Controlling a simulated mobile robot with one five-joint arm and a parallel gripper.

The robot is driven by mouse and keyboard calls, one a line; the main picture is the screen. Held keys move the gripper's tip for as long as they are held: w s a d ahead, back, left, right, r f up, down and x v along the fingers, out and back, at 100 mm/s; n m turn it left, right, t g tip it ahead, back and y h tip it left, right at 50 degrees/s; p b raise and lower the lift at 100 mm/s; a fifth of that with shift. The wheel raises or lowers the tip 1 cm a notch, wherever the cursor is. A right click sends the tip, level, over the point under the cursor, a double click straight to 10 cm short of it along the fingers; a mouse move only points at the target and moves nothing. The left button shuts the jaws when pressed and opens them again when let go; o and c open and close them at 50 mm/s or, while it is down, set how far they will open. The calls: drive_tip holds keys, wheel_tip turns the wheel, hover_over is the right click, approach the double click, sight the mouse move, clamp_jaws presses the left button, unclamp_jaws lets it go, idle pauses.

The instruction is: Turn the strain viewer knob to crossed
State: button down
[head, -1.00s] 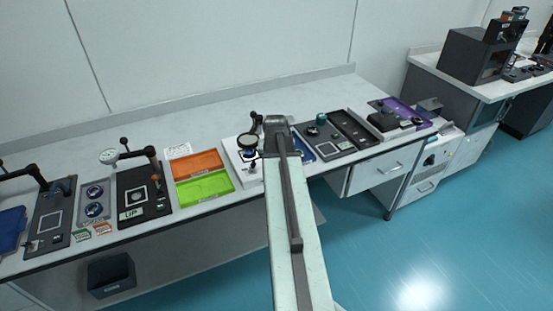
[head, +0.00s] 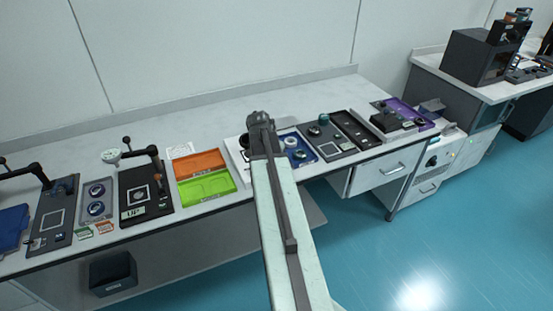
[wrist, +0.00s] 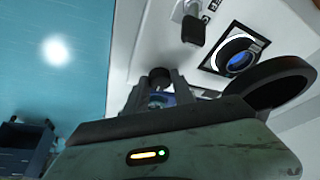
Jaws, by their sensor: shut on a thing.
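The strain viewer is a white unit (head: 234,150), mostly hidden behind my arm in the head view. In the wrist view its white base (wrist: 212,84) carries a black square plate with a round bluish glass (wrist: 236,54). A large dark round ring (wrist: 284,84) stands close to the camera at the right. My gripper (wrist: 160,88) points away from the camera, its jaws around a small dark round knob (wrist: 158,74). The gripper appears shut on this knob. The knob's setting marks cannot be read. In the head view the jaws are hidden behind my arm.
Left of the viewer are an orange tray (head: 200,161) and a green tray (head: 206,187). A blue tray (head: 304,152) with round parts lies to its right. In the wrist view a black block (wrist: 193,30) stands near the knob. The table's back strip is clear.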

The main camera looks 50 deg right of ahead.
drive_tip(key=shift+s+d, duration=0.15)
drive_tip(key=shift+s, duration=0.15)
drive_tip(key=c, duration=1.1)
unclamp_jaws()
drive_tip(key=shift+d, duration=0.1)
drive_tip(key=shift+o, duration=0.2)
drive_tip(key=shift+w, duration=0.1)
drive_tip(key=shift+r, duration=0.2)
drive_tip(key=p+v, duration=0.7)
drive_tip(key=shift+a, duration=0.25)
drive_tip(key=shift+r, duration=0.1)
